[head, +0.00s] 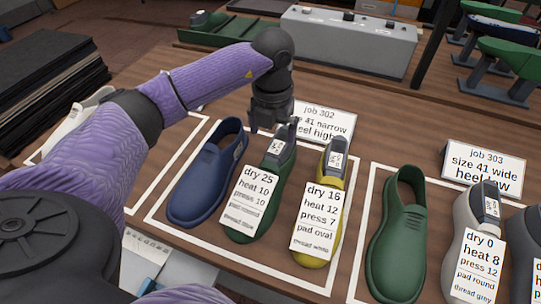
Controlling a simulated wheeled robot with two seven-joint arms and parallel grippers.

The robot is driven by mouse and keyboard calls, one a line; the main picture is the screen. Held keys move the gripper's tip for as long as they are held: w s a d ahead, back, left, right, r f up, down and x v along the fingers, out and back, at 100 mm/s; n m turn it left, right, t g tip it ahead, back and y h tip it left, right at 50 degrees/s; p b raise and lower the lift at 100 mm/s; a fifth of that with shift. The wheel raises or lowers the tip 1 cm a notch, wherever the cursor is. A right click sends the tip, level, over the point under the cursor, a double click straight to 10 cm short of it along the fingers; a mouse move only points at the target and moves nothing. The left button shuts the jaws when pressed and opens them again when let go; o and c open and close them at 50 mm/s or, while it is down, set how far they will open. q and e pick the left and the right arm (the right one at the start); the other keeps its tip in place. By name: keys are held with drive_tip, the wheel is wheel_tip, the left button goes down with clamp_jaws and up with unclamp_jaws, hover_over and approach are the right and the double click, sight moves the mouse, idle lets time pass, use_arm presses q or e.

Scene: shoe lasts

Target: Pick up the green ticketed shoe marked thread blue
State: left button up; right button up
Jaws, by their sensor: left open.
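The green ticketed shoe (272,213) stands between a blue shoe and a yellow shoe in the middle white-outlined bay. Its white ticket (249,202) reads dry 25, heat 10, press 10; the lowest lines are too faint to read surely. A grey tagged block (279,152) sticks up at its heel end. My left gripper (282,128) is open and points down at this block from above. The fingers partly overlap the block's top, and I cannot tell whether they touch it. My right gripper is not in view.
The blue shoe (205,180) and the yellow ticketed shoe (323,254) stand close on either side. A plain green shoe (398,245) and a white ticketed shoe (466,222) are in the right bay. Job cards (484,168) stand behind. A grey control box (350,45) is at the back.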

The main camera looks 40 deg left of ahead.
sight(276, 150)
use_arm(q)
drive_tip(key=f, duration=0.3)
drive_tip(key=f+b, duration=0.1)
drive_tip(key=f, duration=0.2)
drive_tip(key=w+f+b, duration=0.1)
drive_tip(key=f, duration=0.2)
drive_tip(key=shift+d+f, duration=0.1)
drive_tip(key=shift+f, duration=0.2)
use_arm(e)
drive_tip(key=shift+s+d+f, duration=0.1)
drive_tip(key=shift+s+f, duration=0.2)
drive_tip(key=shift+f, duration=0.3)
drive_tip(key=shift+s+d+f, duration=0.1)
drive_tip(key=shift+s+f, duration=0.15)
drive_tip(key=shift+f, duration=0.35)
use_arm(q)
drive_tip(key=shift+c, duration=0.3)
drive_tip(key=shift+r, duration=0.1)
clamp_jaws()
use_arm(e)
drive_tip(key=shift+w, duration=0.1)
